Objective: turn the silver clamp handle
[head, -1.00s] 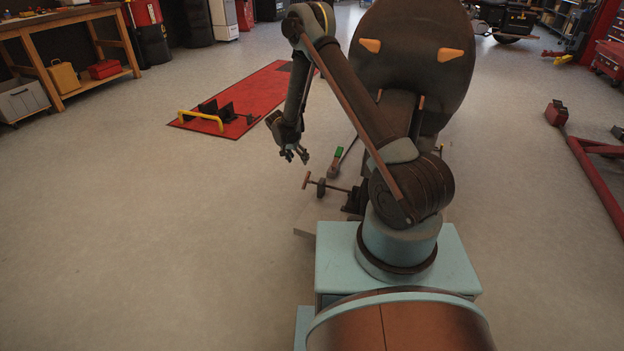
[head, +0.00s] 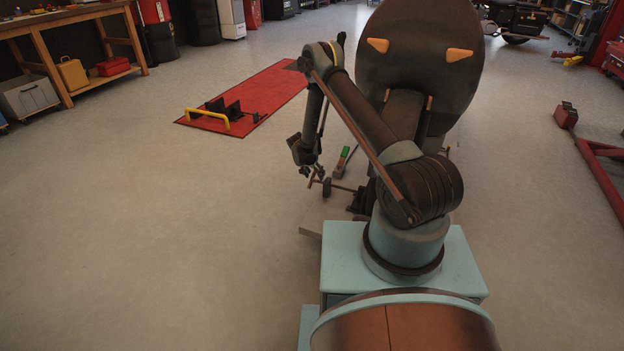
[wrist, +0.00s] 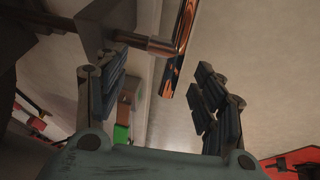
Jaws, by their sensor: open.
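The silver clamp handle is a shiny bar across the end of a shaft. In the wrist view its bar (wrist: 181,45) looks coppery and reflective, in the upper middle between my two fingers. Its shaft (wrist: 130,38) comes in from the upper left. In the head view the handle (head: 311,182) is small, low beside the lift and partly hidden by my fingers. My gripper (head: 312,173) is open and right by the handle; it also shows in the wrist view (wrist: 163,78). Contact with the bar cannot be told.
A green-tipped lever (head: 345,152) stands just right of my gripper; its green part also shows in the wrist view (wrist: 122,133). A red mat (head: 270,95) with a yellow bar (head: 208,115) lies to the left. The floor (head: 150,230) at front left is clear.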

